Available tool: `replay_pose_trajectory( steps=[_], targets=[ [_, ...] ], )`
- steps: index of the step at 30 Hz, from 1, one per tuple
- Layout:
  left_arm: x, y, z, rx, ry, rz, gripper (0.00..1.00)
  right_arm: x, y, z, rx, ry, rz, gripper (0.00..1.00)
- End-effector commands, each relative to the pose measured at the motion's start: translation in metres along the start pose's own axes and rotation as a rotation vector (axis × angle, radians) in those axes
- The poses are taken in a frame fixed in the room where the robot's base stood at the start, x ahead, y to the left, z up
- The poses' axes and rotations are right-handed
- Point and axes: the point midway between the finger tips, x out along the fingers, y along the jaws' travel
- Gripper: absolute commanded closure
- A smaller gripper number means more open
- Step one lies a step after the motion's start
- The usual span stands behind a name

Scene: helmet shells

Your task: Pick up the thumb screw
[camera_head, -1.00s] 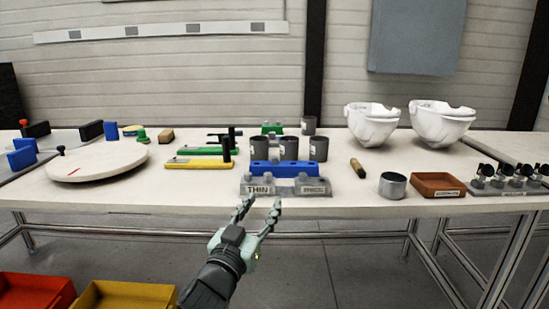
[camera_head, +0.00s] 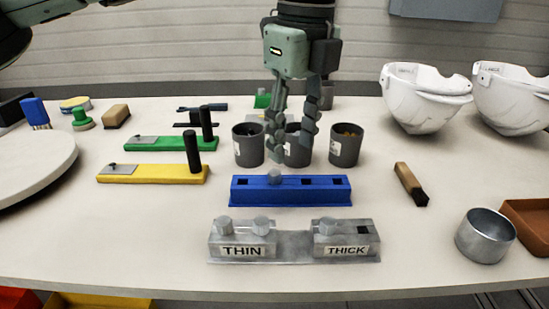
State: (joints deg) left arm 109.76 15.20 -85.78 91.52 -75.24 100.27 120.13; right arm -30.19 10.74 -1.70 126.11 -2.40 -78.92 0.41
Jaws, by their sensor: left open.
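Small grey knobbed pieces that look like thumb screws stand in two holders. One grey knob (camera_head: 275,177) sits in the blue block (camera_head: 318,191), whose other square holes look empty. Two grey knobs (camera_head: 242,226) stand on the THIN side of the grey metal holder (camera_head: 290,245), and one knob (camera_head: 326,226) on the THICK side beside a dark empty hole. My left gripper (camera_head: 292,146) points down, open and empty, in front of the dark cups. Its left fingertip appears just above and behind the blue block's knob; the exact gap is unclear. My right gripper is out of view.
Dark cups (camera_head: 345,147) stand behind the blue block, partly hidden by my gripper. A brush (camera_head: 411,184), a metal cup (camera_head: 484,236) and white helmet shells (camera_head: 425,98) are to the right.

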Motion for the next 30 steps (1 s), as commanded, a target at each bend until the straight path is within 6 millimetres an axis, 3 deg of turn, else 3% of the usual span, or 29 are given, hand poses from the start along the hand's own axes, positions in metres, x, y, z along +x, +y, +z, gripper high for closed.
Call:
replay_pose_trajectory(
  steps=[3,13,21,28,30],
  targets=[
    [-0.002,0.007,0.015,-0.043,-0.065,0.022,0.56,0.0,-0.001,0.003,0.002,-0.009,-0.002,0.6],
    [0.028,0.008,0.02,-0.047,-0.067,0.024,0.56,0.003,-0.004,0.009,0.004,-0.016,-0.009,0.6],
    [0.066,0.009,0.024,-0.045,-0.064,0.024,0.56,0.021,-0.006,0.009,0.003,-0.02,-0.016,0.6],
    [0.07,0.008,0.024,-0.045,-0.064,0.022,0.56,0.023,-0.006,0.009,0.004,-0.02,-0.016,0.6],
    [0.07,0.008,0.024,-0.044,-0.064,0.022,0.63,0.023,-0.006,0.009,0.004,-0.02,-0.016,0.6]
  ],
)
